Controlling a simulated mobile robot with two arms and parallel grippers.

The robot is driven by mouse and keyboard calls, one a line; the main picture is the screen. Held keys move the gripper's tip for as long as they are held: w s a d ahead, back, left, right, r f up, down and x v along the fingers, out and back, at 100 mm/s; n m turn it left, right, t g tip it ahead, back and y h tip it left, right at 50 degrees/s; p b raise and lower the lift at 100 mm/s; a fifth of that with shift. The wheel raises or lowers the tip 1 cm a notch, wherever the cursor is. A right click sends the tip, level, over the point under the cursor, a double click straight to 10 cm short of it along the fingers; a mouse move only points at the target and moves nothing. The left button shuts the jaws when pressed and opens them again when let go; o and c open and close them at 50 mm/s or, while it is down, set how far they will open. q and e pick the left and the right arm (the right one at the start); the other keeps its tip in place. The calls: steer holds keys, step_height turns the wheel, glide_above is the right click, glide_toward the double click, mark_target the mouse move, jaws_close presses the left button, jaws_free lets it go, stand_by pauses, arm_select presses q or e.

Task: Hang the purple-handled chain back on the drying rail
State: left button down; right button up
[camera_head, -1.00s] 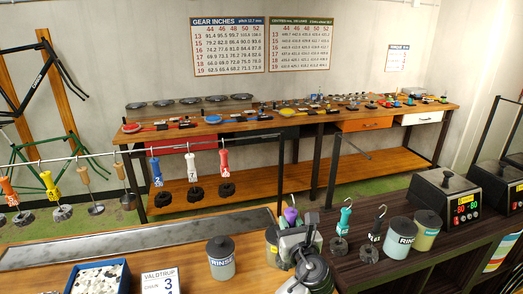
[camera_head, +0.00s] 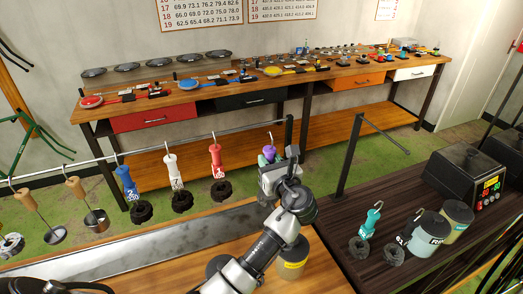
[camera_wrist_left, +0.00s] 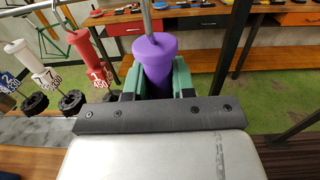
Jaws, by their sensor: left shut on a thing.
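The purple handle (camera_head: 268,153) of the chain hanger is held upright by my left gripper (camera_head: 272,168), which is shut on it. It fills the middle of the left wrist view (camera_wrist_left: 154,58) between the green finger pads. The drying rail (camera_head: 232,133) crosses the head view from the left to a dark post. The purple handle's hook is close to the rail near its right end; I cannot tell whether it touches. The chain below the handle is hidden by the gripper. My right gripper is not in view.
A red (camera_head: 216,160), a white (camera_head: 173,172) and a blue-handled hanger (camera_head: 125,186) with chains hang left of the gripper. A yellow pot (camera_head: 292,262) stands below my arm. A teal-handled hanger (camera_head: 370,222) and rinse jar (camera_head: 427,236) stand on the dark bench at right.

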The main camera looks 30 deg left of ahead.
arm_select(q)
steer(key=shift+w+a+b, duration=0.35)
steer(key=shift+a, duration=0.1)
steer(key=f+b+x, duration=0.1)
steer(key=b+x, duration=0.4)
steer(key=x, duration=0.2)
steer(key=shift+w+a+f, duration=0.2)
steer(key=shift+w+f, duration=0.1)
steer(key=shift+f, duration=0.1)
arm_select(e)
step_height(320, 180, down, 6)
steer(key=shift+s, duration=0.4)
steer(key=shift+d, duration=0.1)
arm_select(q)
steer(key=c, duration=0.9)
jaws_free()
steer(key=o, duration=0.3)
steer(key=shift+f, duration=0.15)
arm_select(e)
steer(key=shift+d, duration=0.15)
